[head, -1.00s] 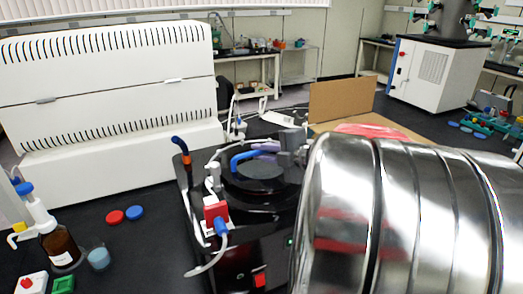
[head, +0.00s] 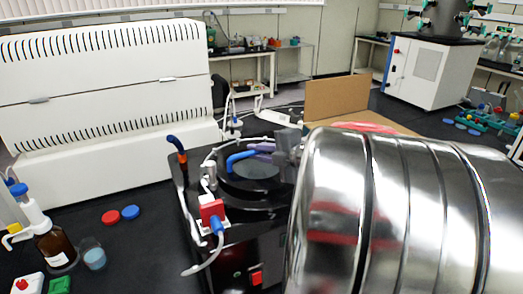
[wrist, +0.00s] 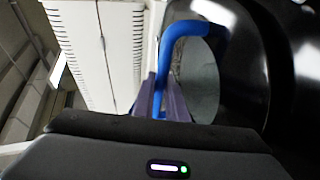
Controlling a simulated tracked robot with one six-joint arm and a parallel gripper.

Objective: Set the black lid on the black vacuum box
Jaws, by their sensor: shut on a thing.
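The black vacuum box (head: 262,240) stands on the dark bench in the head view, with a red-and-white valve with a blue end (head: 212,210) on its front left. A blue bent handle (head: 240,158) shows over the box top. My gripper (head: 262,148), with purple fingers, is shut on this handle. The black lid (head: 255,184) appears to lie under it at the round top of the box; whether it touches the box cannot be told. In the wrist view, the handle (wrist: 190,32) passes between my purple fingers (wrist: 163,100), beside a grey round window (wrist: 205,78).
My shiny arm covers the right foreground. A white slotted machine (head: 105,95) stands behind left. A cardboard box (head: 337,98) is behind the vacuum box. A brown bottle (head: 55,247), a small beaker (head: 92,256) and red (head: 110,217) and blue (head: 131,212) caps stand left.

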